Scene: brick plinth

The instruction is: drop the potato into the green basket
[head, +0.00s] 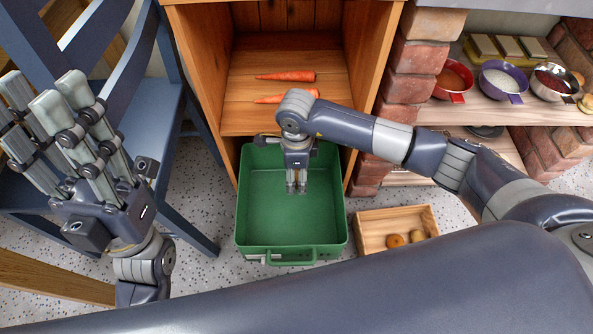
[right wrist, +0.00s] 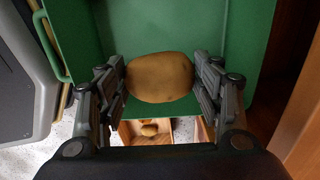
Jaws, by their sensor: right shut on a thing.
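A brown potato (right wrist: 160,77) sits between the fingers of my right gripper in the right wrist view, touched on both sides. The right gripper (head: 297,188) points down over the green basket (head: 262,212) in the head view, where I cannot make out the potato. The basket is open-topped and stands on the floor; its green walls also show behind the potato in the right wrist view (right wrist: 130,25). The bare part of its floor that I see is empty. My left gripper (head: 38,90) is raised at the left, its fingers apart and empty, away from the basket.
A wooden cabinet (head: 218,85) with two carrots (head: 286,76) stands behind the basket. A wooden tray (head: 372,228) with round brown items lies to its right. A blue chair (head: 150,95) is at the left. A brick pillar (head: 418,55) and shelf with bowls (head: 502,80) are at the right.

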